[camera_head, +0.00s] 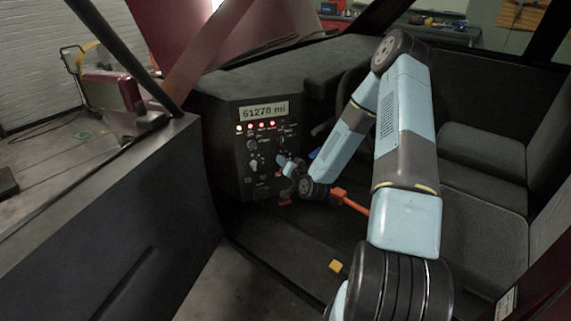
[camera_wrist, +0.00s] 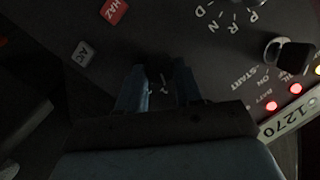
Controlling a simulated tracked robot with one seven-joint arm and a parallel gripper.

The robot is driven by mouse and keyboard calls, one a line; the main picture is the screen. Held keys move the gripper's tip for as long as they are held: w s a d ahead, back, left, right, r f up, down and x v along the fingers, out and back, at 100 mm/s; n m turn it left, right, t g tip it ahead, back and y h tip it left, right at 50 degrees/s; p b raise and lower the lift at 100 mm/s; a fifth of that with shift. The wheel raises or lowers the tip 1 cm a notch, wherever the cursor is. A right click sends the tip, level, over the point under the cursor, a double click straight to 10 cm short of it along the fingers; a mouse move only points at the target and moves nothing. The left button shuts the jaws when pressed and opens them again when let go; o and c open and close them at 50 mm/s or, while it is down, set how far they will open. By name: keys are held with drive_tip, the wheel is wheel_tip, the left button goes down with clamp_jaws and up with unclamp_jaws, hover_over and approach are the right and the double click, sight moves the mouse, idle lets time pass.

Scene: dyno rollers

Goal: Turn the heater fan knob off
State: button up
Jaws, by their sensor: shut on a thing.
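The black dash panel (camera_head: 233,150) stands inside the open vehicle cabin, with several knobs and lit lamps on its face. In the wrist view my gripper's two blue fingers (camera_wrist: 158,80) reach against the panel, one on each side of a dark knob (camera_wrist: 156,90). They are shut on it, and I take it to be the heater fan knob. The knob is dark and partly hidden, so its setting cannot be read. In the head view my gripper (camera_head: 283,162) is at the panel's right side, seen small.
A red HAZ button (camera_wrist: 114,11) and a grey A/C button (camera_wrist: 85,52) are near my fingers. A black ignition knob (camera_wrist: 292,54) is at the right. The open door (camera_head: 110,220) is at the left.

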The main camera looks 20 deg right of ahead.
drive_tip(key=n, duration=0.2)
drive_tip(key=n+h, duration=0.1)
drive_tip(key=shift+s+f+n+g, duration=0.1)
drive_tip(key=shift+f+n+g, duration=0.05)
drive_tip(key=shift+n+g, duration=0.2)
drive_tip(key=shift+n+h, duration=0.25)
drive_tip(key=shift+h, duration=0.05)
drive_tip(key=o, duration=1)
drive_tip(key=shift+a, duration=0.1)
drive_tip(key=shift+o, duration=0.2)
